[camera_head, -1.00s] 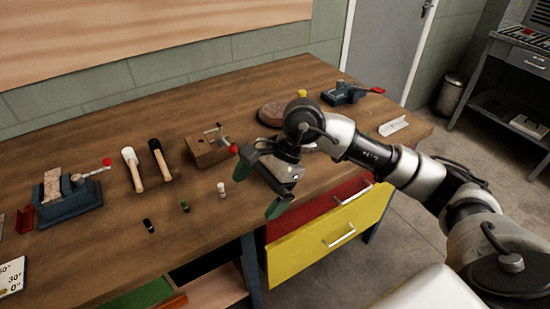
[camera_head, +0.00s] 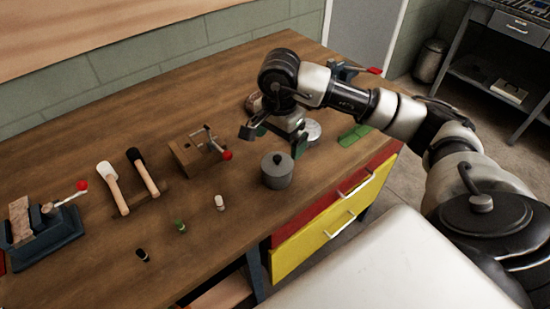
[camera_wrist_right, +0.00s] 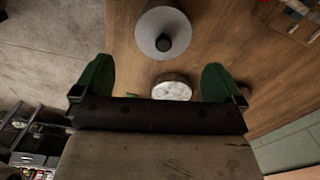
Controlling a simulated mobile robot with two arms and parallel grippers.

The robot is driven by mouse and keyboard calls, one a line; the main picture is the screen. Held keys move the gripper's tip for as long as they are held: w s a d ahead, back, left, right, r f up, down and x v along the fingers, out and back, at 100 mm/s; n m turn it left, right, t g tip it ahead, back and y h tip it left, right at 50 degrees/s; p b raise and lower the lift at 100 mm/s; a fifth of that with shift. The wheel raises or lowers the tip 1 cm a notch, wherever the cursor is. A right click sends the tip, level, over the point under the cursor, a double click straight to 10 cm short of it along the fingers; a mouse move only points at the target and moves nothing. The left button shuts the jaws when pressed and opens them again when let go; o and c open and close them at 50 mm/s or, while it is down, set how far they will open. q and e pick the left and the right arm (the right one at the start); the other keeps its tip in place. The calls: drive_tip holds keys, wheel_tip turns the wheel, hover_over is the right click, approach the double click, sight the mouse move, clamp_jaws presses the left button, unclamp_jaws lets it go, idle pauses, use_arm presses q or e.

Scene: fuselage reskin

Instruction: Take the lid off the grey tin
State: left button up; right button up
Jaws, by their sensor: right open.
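The grey tin (camera_head: 277,172) stands upright on the wooden workbench, near its front edge. Its grey lid with a dark knob sits on top; the knob (camera_wrist_right: 163,42) also shows in the right wrist view, beyond the fingertips. My right gripper (camera_head: 280,132) is above the bench, behind and a little right of the tin, and apart from it. Its green fingers are spread wide with nothing gripped, as the right wrist view (camera_wrist_right: 158,78) shows. My left gripper is in neither view.
A pale-topped round object (camera_head: 313,131) lies beside my right gripper. Green flat pieces (camera_head: 355,135) lie to the right. A wooden block with a red-knobbed clamp (camera_head: 197,152), two mallets (camera_head: 125,185) and several small pegs (camera_head: 180,226) are left. A yellow drawer (camera_head: 320,238) is below.

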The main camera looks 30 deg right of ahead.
sight(277, 157)
drive_tip(key=shift+f, duration=1.15)
drive_tip(key=f+p, duration=0.1)
drive_tip(key=f, duration=0.1)
drive_tip(key=f+p, duration=0.1)
drive_tip(key=shift+w+a+f, duration=0.1)
drive_tip(key=shift+w+f, duration=0.1)
drive_tip(key=shift+f, duration=0.65)
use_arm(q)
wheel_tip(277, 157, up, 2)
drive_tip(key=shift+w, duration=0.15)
use_arm(e)
drive_tip(key=c, duration=0.7)
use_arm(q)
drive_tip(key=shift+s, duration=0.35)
use_arm(e)
drive_tip(key=shift+r, duration=0.15)
